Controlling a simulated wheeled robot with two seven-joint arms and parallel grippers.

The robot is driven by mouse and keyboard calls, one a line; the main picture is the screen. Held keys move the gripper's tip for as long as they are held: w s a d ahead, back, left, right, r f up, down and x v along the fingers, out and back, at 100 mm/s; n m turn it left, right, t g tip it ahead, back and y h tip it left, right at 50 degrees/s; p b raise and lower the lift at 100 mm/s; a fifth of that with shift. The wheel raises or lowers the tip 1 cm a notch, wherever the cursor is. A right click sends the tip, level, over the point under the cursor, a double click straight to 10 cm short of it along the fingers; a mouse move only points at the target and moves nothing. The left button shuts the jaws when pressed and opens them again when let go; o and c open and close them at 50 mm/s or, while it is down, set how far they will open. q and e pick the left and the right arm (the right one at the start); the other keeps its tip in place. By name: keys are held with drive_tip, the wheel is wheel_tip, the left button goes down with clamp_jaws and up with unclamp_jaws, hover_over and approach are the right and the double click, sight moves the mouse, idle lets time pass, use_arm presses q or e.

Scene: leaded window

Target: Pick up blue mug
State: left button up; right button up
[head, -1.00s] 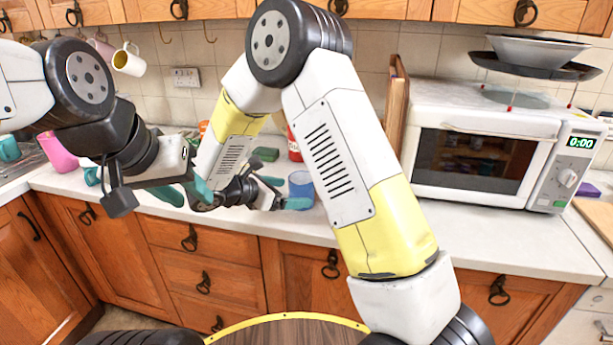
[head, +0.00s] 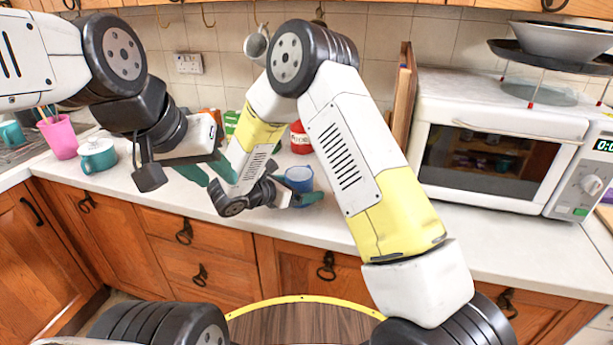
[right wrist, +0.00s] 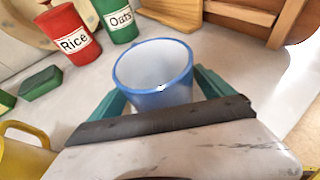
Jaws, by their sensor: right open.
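The blue mug (head: 299,178) stands upright on the white counter, partly hidden by my right gripper in the head view. In the right wrist view the mug (right wrist: 155,75) shows its open, empty top between the fingers. My right gripper (head: 292,183) is open, with one teal finger on each side of the mug; whether they touch it I cannot tell. My left gripper (head: 222,184) is empty, its teal fingers spread apart, left of the mug and in front of the wall side of the counter.
A red Rice canister (right wrist: 70,38) and green Oats canister (right wrist: 115,18) stand near the mug. A green block (right wrist: 41,83) lies beside them. A microwave (head: 490,150) is at right, a teal pot (head: 97,156) and pink cup (head: 60,137) at left. Counter right of the mug is clear.

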drive_tip(key=shift+a, duration=0.1)
drive_tip(key=c, duration=1.8)
drive_tip(key=shift+r, duration=0.1)
wheel_tip(320, 180, up, 10)
drive_tip(key=shift+f, duration=0.1)
